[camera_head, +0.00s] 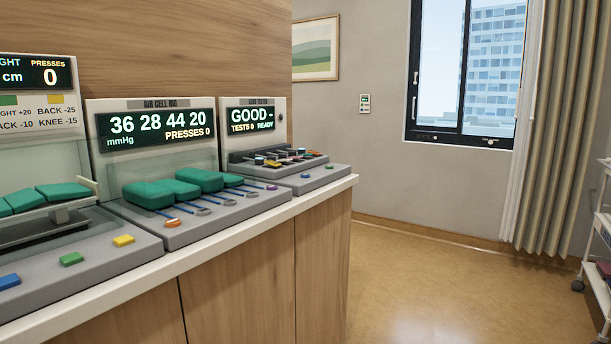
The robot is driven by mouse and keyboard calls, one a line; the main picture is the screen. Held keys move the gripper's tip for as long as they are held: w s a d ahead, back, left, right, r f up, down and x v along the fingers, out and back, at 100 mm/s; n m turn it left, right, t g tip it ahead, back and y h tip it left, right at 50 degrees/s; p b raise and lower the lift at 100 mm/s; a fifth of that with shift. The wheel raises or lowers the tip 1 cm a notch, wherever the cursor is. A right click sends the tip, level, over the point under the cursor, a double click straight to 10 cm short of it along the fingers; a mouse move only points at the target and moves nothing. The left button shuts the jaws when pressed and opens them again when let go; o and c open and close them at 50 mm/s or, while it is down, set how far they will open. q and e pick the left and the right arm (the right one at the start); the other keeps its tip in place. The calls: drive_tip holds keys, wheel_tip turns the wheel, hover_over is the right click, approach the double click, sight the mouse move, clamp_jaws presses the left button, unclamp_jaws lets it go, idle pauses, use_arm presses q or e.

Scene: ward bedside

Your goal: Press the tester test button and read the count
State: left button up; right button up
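The tester (262,114) is the far right device on the counter, with a small title too blurred to read for sure. Its dark display (251,119) shows "GOOD -", "TESTS 0" and "READY". A dark tray (245,163) with several small parts, some yellow and red, sits on its grey base. I cannot tell from any label which one is the test button. Neither of my grippers is in view.
The air cell rig (154,105), with green cushions and "PRESSES 0", stands left of the tester. A bed-like rig (78,222) with blue, green and yellow buttons is further left. The white counter edge (262,224) runs along the front. Floor (440,290) to the right is clear up to a white trolley (603,222).

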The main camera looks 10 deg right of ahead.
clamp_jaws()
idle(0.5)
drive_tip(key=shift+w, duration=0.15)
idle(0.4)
